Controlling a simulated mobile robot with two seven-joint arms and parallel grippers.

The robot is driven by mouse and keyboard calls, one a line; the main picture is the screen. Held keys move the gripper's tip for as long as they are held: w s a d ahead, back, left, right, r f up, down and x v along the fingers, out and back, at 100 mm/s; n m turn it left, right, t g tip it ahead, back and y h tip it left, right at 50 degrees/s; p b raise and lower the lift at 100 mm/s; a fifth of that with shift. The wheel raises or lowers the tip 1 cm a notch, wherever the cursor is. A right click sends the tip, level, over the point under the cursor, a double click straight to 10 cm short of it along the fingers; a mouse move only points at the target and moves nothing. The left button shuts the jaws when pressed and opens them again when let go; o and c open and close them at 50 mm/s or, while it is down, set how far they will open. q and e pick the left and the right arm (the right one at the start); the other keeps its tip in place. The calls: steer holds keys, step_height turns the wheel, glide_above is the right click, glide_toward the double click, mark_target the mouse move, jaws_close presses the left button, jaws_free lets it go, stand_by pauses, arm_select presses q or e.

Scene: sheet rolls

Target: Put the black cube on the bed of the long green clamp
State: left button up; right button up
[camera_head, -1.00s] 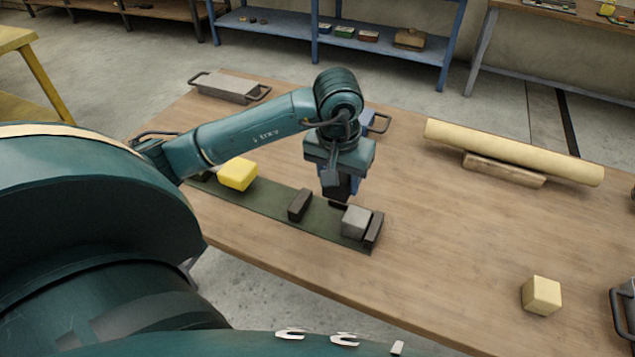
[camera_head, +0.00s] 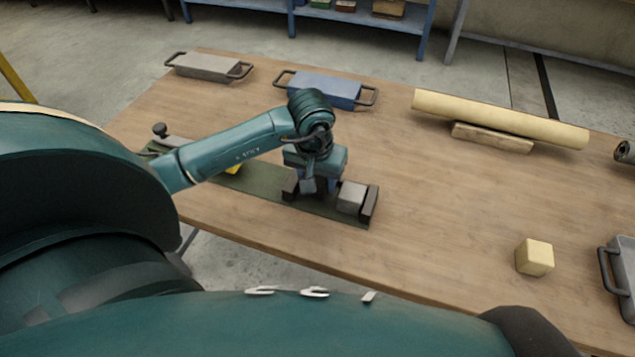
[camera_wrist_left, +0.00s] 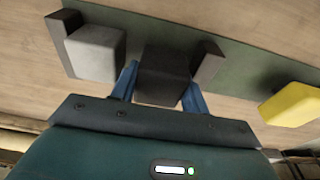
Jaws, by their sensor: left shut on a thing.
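The black cube (camera_wrist_left: 163,72) is between the blue fingers of my left gripper (camera_wrist_left: 159,88), which is shut on it. In the head view my left gripper (camera_head: 320,184) is low over the long green clamp (camera_head: 290,200), and the cube is mostly hidden there. The cube is between a grey cube (camera_head: 351,196) and a dark upright block (camera_head: 290,186) of the clamp. I cannot tell whether it touches the bed. A yellow block (camera_wrist_left: 292,104) is on the bed beyond the dark block, largely behind my arm in the head view. My right gripper is not in view.
A cream cube (camera_head: 534,257) stands at the right front. A cream roll (camera_head: 500,117) lies on a wooden cradle (camera_head: 492,138) at the back. Grey (camera_head: 208,67) and blue (camera_head: 325,90) handled blocks lie at the back left. A grey handled tray (camera_head: 622,275) is at the right edge.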

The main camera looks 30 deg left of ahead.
arm_select(q)
step_height(320, 180, down, 2)
steer(key=o, duration=0.6)
steer(key=shift+f, duration=0.15)
steer(key=shift+o, duration=0.7)
steer(key=shift+r, duration=0.25)
steer(key=r, duration=0.4)
steer(key=s+r, duration=0.1)
steer(key=r, duration=0.6)
steer(key=shift+s+d+r, duration=0.2)
steer(key=shift+s+r, duration=0.2)
